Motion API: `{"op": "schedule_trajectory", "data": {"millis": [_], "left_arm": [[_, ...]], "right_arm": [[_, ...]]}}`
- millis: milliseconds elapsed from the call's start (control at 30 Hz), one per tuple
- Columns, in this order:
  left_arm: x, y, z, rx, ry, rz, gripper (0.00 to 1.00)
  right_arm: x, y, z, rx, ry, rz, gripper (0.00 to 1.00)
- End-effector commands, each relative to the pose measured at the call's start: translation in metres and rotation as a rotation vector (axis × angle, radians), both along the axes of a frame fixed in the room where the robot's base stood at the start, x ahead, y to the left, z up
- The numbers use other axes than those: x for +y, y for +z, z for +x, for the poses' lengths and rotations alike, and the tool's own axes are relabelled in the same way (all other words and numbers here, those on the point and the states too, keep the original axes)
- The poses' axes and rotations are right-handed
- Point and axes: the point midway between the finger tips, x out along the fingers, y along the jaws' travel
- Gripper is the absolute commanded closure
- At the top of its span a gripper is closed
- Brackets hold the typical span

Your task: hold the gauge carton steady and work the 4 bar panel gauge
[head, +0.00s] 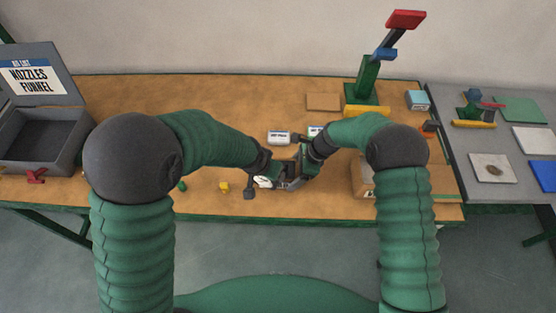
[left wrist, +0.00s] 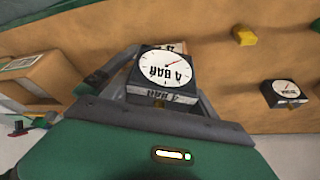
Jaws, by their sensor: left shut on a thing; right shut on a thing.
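An orange-tan edge with a pale label, apparently the gauge carton (left wrist: 178,46), shows just behind the gauge; the rest is hidden. My right gripper (head: 296,180) comes in close beside the left one and is shut, apparently on the carton; its fingertips are hard to make out.
Another dark gauge (left wrist: 285,93) and a yellow block (left wrist: 245,36) lie on the table; the yellow block also shows in the head view (head: 224,187). A cardboard box (head: 361,178) stands under my right arm. A grey bin (head: 40,140) stands far left. A green stand (head: 367,80) rises at the back.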

Motion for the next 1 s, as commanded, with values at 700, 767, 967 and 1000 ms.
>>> {"op": "schedule_trajectory", "data": {"millis": [700, 767, 967, 1000], "left_arm": [[-0.028, -0.035, 0.068, -0.001, 0.0, 0.0, 0.93], [-0.028, -0.035, 0.068, 0.0, 0.0, 0.001, 0.93], [-0.028, -0.04, 0.068, -0.001, 0.0, 0.0, 0.93], [-0.028, -0.041, 0.068, -0.001, 0.0, 0.0, 0.93]], "right_arm": [[-0.001, 0.0, -0.001, 0.0, -0.001, -0.002, 0.46], [-0.001, -0.001, -0.001, 0.0, -0.001, -0.002, 0.46], [-0.001, 0.0, -0.001, 0.0, -0.001, -0.001, 0.46], [-0.001, 0.0, -0.001, 0.0, -0.001, -0.001, 0.46]]}}
